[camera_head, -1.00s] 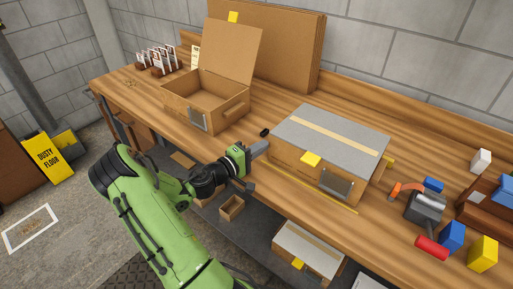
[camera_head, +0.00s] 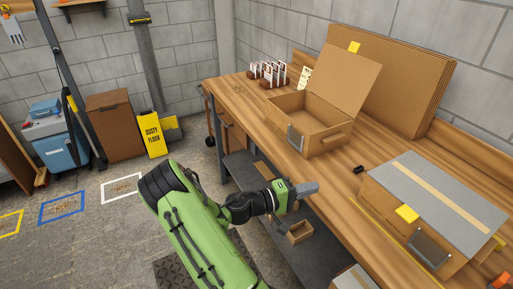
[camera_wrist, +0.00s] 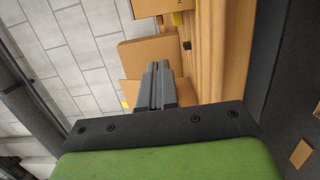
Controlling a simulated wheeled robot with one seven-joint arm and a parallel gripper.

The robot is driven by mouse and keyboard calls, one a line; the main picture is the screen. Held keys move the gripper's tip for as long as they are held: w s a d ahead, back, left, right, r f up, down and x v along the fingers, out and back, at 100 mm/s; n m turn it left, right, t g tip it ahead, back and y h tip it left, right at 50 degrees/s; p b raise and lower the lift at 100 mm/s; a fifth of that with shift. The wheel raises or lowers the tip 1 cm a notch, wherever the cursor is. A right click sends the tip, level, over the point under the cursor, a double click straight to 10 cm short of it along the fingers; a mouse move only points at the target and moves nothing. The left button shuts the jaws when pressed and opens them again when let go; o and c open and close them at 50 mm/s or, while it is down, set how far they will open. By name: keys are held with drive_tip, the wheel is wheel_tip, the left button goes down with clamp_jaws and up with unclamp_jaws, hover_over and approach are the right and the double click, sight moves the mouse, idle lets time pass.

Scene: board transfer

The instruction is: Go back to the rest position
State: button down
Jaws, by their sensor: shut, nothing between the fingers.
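My green arm reaches up from the bottom of the head view. My gripper (camera_head: 305,188) is shut and empty, in front of the near edge of the wooden workbench (camera_head: 345,215). In the wrist view its fingers (camera_wrist: 158,85) lie together with nothing between them. An open cardboard box (camera_head: 325,143) stands on the bench beyond the gripper, its lid raised. A closed box with a grey top (camera_head: 425,195) stands to the right, apart from the gripper.
A yellow sign (camera_head: 154,135), a brown cabinet (camera_head: 115,125) and a blue bin (camera_head: 62,150) stand at the left. A small box (camera_head: 299,232) sits below the bench top. Marked floor at the left is open.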

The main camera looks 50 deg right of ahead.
drive_tip(key=w+a+r+t+y+p, duration=0.1)
drive_tip(key=w+a+r+t+y, duration=0.15)
drive_tip(key=a, duration=0.35)
drive_tip(key=w+a+r+t+y+p, duration=0.1)
drive_tip(key=w+a+t+y, duration=0.1)
drive_tip(key=a+t+y, duration=0.35)
drive_tip(key=w+a+r+t+y+p, duration=0.2)
drive_tip(key=w+a, duration=0.1)
drive_tip(key=a, duration=0.5)
drive_tip(key=s+a+r+n+t+y+p, duration=0.1)
drive_tip(key=s+a+r+n+t+y, duration=0.1)
drive_tip(key=a+r, duration=0.4)
drive_tip(key=s+a+r+n+t+y+p, duration=0.1)
drive_tip(key=s+a+r+n+t+y, duration=0.2)
drive_tip(key=a+r, duration=0.3)
drive_tip(key=a+n, duration=0.1)
drive_tip(key=a, duration=0.4)
drive_tip(key=shift+s+n, duration=0.3)
drive_tip(key=shift+s, duration=0.1)
drive_tip(key=shift+a, duration=0.1)
